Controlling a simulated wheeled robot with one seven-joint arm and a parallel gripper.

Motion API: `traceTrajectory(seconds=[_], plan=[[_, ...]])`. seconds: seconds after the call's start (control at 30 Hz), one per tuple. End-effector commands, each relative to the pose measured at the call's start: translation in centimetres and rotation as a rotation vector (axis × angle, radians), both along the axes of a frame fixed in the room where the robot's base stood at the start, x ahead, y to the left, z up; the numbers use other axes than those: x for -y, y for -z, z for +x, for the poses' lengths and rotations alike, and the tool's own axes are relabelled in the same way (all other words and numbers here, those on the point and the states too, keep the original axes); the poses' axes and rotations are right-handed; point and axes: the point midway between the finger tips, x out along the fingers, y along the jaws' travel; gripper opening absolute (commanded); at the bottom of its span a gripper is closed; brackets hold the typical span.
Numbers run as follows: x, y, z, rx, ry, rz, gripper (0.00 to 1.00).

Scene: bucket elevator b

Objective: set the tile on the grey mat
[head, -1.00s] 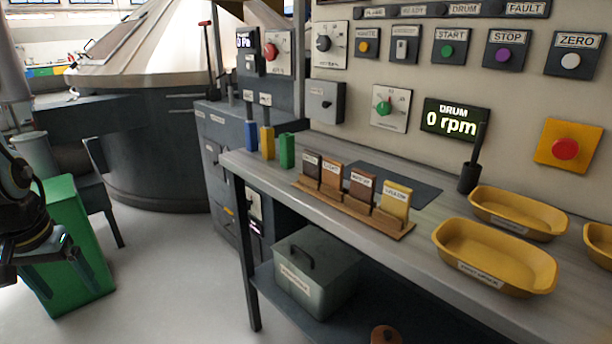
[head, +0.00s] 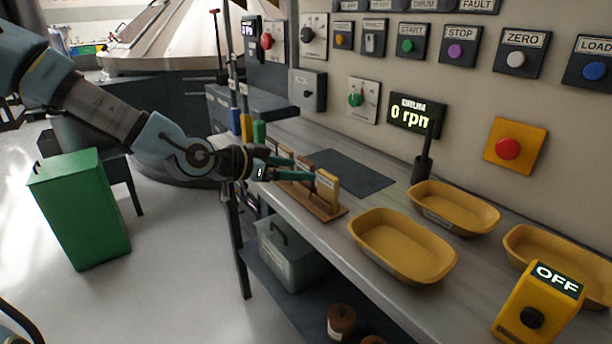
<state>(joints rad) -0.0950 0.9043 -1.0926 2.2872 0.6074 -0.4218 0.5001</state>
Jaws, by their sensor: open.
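Several upright tiles stand in a wooden rack (head: 326,213) on the bench. The nearest is a yellow tile (head: 327,188). The brown tiles behind it are partly hidden by my gripper (head: 303,169). My gripper is open, with its teal fingers pointing right at the rack, close to the tiles. I cannot tell whether a finger touches a tile or which tile lies between them. The dark grey mat (head: 350,173) lies flat and bare on the bench, just behind the rack.
Yellow trays (head: 403,246) stand right of the rack, with a dark upright tool (head: 424,155) beyond the mat. Blue, yellow and green blocks (head: 259,132) stand at the far left end. A yellow OFF box (head: 540,303) is at the front right. The control panel rises behind.

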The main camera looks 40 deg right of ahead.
Motion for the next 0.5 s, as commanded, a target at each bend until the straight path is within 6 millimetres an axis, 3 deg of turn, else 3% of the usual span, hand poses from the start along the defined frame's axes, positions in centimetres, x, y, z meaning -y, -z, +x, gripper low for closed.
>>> traceTrajectory(seconds=[0.33,0.5], plan=[[2.4,1.1,-0.3,-0.003,0.0,0.003,0.85],[4.5,2.3,-0.7,-0.004,0.0,0.003,0.85]])
